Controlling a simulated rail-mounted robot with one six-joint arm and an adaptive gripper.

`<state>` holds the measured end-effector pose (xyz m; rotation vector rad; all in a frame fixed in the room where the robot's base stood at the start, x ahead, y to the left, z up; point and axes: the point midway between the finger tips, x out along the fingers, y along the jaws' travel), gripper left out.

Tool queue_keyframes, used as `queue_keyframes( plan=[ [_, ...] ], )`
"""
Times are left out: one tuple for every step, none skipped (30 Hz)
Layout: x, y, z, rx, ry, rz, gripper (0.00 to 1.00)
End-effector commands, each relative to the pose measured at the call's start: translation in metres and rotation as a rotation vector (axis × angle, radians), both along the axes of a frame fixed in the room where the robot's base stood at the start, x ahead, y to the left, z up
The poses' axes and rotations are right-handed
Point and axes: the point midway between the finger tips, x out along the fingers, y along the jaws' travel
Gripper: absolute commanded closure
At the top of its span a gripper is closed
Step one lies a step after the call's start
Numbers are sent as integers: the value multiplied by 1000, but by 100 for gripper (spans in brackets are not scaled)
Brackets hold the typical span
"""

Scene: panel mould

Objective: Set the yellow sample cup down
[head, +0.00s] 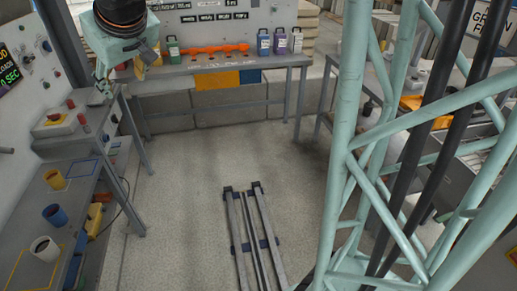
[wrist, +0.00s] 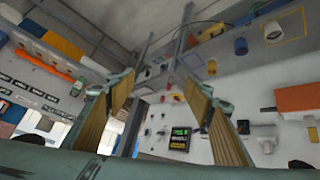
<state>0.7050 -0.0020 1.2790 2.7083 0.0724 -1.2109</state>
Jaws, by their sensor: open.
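The yellow sample cup (head: 55,180) stands on the left bench in the head view, at a square marked in blue lines. In the wrist view, which is turned upside down, the yellow cup (wrist: 191,41) shows small beyond the fingers. My gripper (wrist: 158,82) is open, its two yellow-padded fingers spread with nothing between them. In the head view my gripper (head: 103,88) is at the upper left, near the far end of the left bench and well apart from the cup. Its fingers are small there.
A control box (head: 57,123) with a red button sits behind. The back bench (head: 220,65) holds several bottles. Floor rails (head: 264,235) run up the middle.

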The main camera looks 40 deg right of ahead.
Motion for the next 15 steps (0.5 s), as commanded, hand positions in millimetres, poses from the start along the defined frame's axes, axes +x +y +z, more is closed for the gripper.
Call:
queue_keyframes(
  plan=[
    [-14,-1,12,2,-5,-6,52],
    [-22,-2,14,3,2,-10,52],
    [-32,-3,16,4,11,-15,52],
    [-40,-4,16,5,19,-19,52],
    [-48,-5,17,5,25,-23,52],
    [-58,-6,18,6,35,-29,52],
    [-65,-7,20,8,42,-33,52],
    [-73,-8,20,10,49,-38,52],
    [-84,-9,21,12,58,-44,52],
    [-92,-10,22,13,66,-48,52],
    [-100,-11,22,14,74,-53,52],
    [-110,-13,23,16,83,-59,52],
    [-118,-13,23,18,90,-63,52],
    [-126,-14,23,19,98,-67,52],
    [-136,-14,23,22,108,-71,52]
  ],
)
